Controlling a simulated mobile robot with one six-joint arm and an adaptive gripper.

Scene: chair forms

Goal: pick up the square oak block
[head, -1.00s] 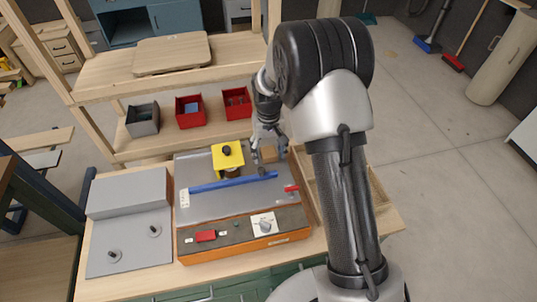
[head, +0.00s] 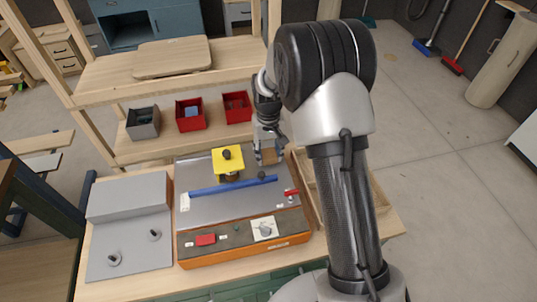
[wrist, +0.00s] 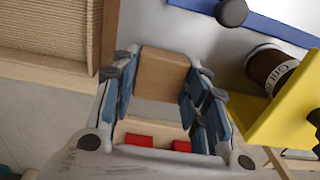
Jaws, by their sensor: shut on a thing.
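The square oak block (wrist: 162,75) is light brown wood and sits between the blue-padded fingers of my gripper (wrist: 160,88) in the wrist view. The fingers press on its two opposite sides. In the head view my gripper (head: 269,160) points down over the back right corner of the grey-topped machine (head: 205,204), and only a small part of the block (head: 268,156) shows between the fingers. The wrist view shows open space around the block. I cannot tell its exact height above the machine.
A yellow bracket (head: 227,160) with a dark spool and a blue bar (head: 230,187) stand left of my gripper. A wooden tray (head: 374,190) lies right of the machine. Two red bins (head: 191,124) and a grey bin (head: 143,131) sit on the shelf behind.

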